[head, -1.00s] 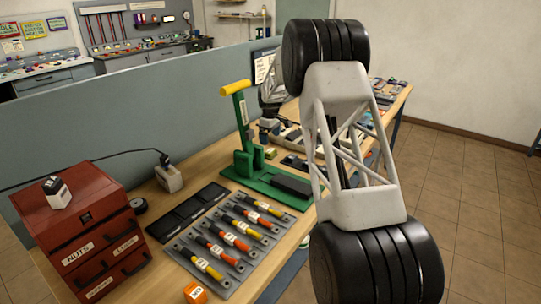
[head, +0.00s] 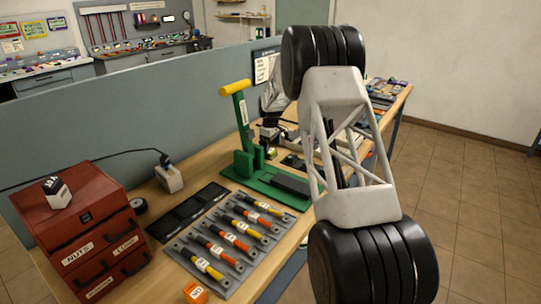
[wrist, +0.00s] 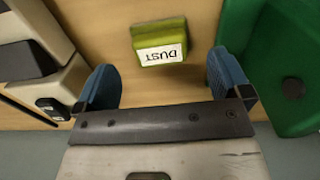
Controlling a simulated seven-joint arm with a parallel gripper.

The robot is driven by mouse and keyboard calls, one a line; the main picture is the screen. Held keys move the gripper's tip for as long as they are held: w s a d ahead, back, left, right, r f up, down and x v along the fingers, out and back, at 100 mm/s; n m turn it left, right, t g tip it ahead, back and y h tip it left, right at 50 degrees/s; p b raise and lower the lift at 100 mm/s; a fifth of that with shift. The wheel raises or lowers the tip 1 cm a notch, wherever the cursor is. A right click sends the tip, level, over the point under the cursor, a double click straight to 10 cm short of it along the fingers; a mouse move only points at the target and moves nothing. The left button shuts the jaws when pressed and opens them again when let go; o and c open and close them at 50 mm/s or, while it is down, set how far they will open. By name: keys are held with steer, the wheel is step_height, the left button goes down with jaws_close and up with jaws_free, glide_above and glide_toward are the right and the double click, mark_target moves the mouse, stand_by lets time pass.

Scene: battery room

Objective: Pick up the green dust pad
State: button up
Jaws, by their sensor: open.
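The green dust pad (wrist: 158,42) is a small block with a white label reading DUST, upside down in the wrist view. It lies on the wooden bench top. My gripper (wrist: 162,66) is open, its two blue fingers spread wide with nothing between them. The pad sits just beyond the fingertips, roughly in line with the gap between them. In the head view a small yellow-green block (head: 272,153) shows behind the green press, near my gripper, partly hidden.
A green lever press (head: 252,158) stands close beside; its green body (wrist: 292,70) is right of my fingers. A pale device (wrist: 38,60) lies to the left. A tool tray (head: 232,235), a dark mat (head: 187,207) and a red drawer box (head: 82,235) fill the near bench.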

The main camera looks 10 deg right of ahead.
mark_target(270, 150)
steer(key=shift+s+f, duration=0.1)
steer(key=shift+f, duration=1.75)
steer(key=c, duration=1)
steer(key=shift+r, duration=5)
